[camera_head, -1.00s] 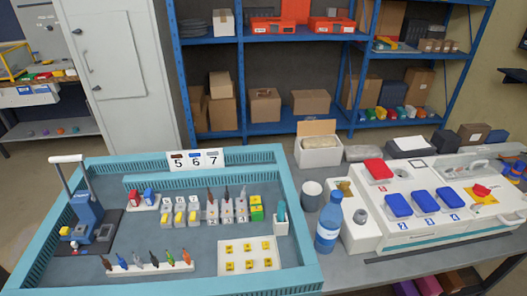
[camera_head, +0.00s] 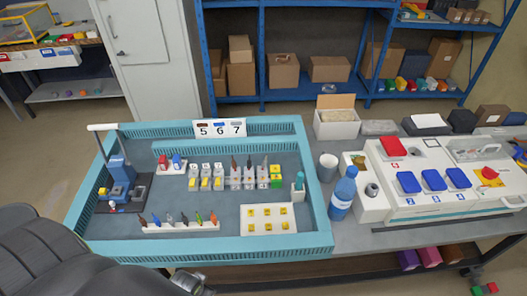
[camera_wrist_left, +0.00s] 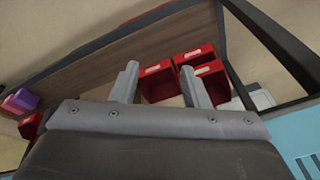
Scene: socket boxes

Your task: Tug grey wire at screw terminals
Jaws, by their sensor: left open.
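Screw terminal blocks (camera_head: 236,181) stand in a row inside the teal-rimmed tray, with thin brown and grey-looking wires (camera_head: 250,163) upright in them. At this size I cannot tell for certain which wire is the grey one. A white rack (camera_head: 180,226) at the tray's front holds several coloured wire pieces. My left arm enters the head view at the lower left, outside the tray's front left corner. In the left wrist view my left gripper (camera_wrist_left: 158,80) is open, with nothing between its fingers. That view shows no terminals. My right gripper is not in view.
The teal tray rim (camera_head: 200,249) surrounds the work area. A blue bottle (camera_head: 343,194) and grey cup (camera_head: 328,167) stand right of the tray. Red bins (camera_wrist_left: 158,84) show beyond the left gripper.

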